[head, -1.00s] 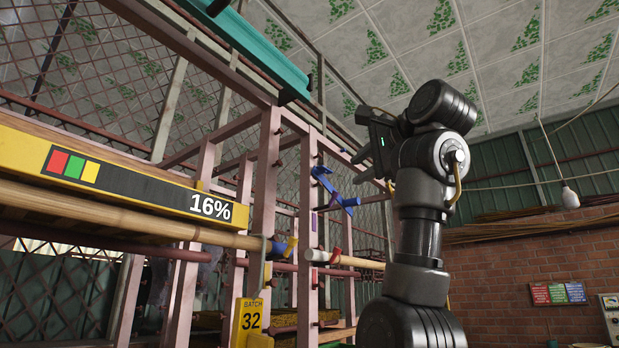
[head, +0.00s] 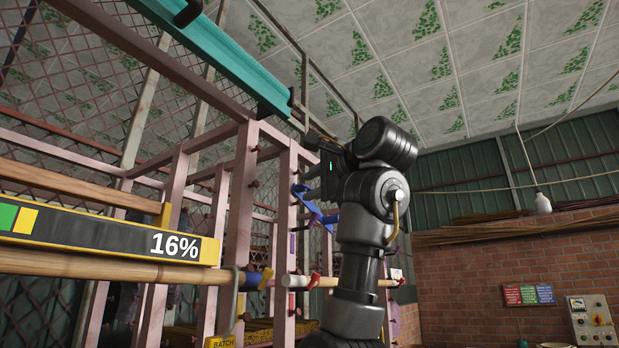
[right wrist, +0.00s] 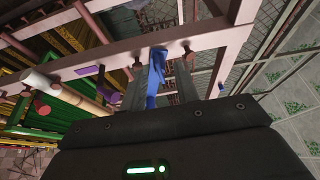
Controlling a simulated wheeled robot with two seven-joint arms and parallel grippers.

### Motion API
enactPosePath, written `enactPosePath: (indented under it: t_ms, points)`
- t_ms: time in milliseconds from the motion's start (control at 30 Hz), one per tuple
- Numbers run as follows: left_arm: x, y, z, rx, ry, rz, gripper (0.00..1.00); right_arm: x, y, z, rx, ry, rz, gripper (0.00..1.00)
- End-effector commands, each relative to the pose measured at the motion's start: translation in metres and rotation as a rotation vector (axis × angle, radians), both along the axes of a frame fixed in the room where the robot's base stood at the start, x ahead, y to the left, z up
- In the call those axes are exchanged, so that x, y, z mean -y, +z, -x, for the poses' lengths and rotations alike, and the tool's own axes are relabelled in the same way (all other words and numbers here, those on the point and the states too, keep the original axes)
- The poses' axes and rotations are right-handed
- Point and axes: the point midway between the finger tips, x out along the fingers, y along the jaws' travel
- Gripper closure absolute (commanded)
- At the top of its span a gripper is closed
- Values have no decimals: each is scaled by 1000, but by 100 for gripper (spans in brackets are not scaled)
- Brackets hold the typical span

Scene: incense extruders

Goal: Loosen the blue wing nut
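The blue wing nut (head: 302,198) is a slanted blue piece with long wings on a pink frame post, centre in the head view. My right gripper (head: 311,166) is close beside its upper part, coming from the right. In the right wrist view the blue wing nut (right wrist: 154,78) shows between the two grey fingers of my right gripper (right wrist: 159,88). The fingers stand apart, with a gap visible beside the blue piece. Whether either finger touches it, I cannot tell. Part of the nut is hidden behind my gripper in the head view. My left gripper is not in view.
A bamboo pole (head: 110,270) with a blue-wrapped end and a pale pole with a red clamp (head: 315,280) lie below the nut. A yellow-black "16%" sign (head: 110,236) is left. A teal beam (head: 215,50) runs above. Pink posts and short pegs stand close around.

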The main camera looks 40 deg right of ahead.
Motion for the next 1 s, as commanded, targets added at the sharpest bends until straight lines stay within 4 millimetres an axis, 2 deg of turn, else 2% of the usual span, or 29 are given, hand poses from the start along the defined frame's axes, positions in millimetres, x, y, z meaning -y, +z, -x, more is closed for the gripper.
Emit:
enactPosePath:
  t_ms: [133,433,467,700,1000]
  points:
    - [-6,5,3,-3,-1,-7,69,1,0,-11,-1,0,-1,69]
    - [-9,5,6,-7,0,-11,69,1,-1,-13,0,0,-1,69]
    - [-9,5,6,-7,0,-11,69,1,-1,-13,0,0,-1,70]
    - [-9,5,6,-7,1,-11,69,1,-1,-13,0,0,0,100]
    - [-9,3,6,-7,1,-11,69,1,-2,-13,4,0,13,100]
